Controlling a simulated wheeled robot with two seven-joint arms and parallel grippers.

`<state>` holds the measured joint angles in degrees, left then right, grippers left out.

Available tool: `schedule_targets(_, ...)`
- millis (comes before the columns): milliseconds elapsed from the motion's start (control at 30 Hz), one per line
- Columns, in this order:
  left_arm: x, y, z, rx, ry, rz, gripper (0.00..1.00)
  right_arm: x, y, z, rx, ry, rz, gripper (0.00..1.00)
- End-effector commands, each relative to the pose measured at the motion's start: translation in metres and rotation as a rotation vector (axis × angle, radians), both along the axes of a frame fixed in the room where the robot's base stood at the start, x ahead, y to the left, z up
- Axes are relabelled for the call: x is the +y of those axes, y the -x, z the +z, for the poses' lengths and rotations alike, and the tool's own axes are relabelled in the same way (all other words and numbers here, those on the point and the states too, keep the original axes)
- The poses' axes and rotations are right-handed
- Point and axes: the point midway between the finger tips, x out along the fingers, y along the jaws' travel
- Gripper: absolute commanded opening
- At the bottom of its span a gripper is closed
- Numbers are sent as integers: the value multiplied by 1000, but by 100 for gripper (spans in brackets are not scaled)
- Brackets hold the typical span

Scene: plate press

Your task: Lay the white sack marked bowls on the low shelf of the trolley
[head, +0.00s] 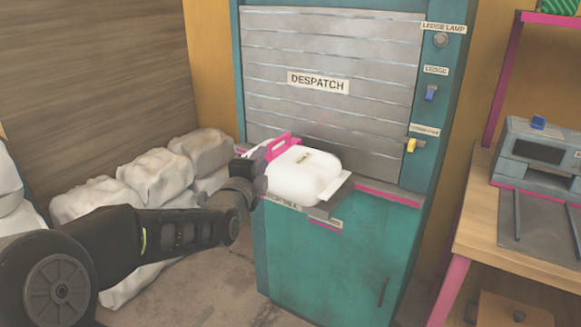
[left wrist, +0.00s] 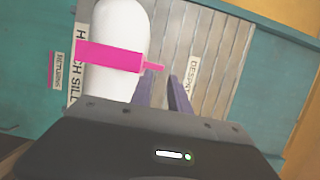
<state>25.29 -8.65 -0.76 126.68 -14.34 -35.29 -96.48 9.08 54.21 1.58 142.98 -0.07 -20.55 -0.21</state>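A plump white sack (head: 303,178) lies on the grey sill (head: 328,205) in front of the despatch shutter. Its small top label is too small to read. A pink handle (head: 280,147) stands at its left side. In the left wrist view the white sack (left wrist: 118,25) shows with the pink handle (left wrist: 110,57) across it. My left gripper (head: 262,154) is at the handle's left side. Its two fingers (left wrist: 161,76) are slightly apart, with the handle's thin end by their tips; I see nothing clamped between them. My right gripper is out of view. I cannot make out a trolley.
Several pale sacks (head: 155,175) are heaped at the left wall behind my left arm. A teal cabinet (head: 330,262) supports the sill. At right, a wooden bench (head: 490,222) with pink legs carries a grey machine (head: 540,155). Bare floor shows at the lower middle.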

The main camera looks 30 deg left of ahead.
Motion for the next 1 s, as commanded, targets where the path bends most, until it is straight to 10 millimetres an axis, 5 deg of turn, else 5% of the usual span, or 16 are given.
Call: schedule_targets(1000,13,-43,0,1,0,0,22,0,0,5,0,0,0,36)
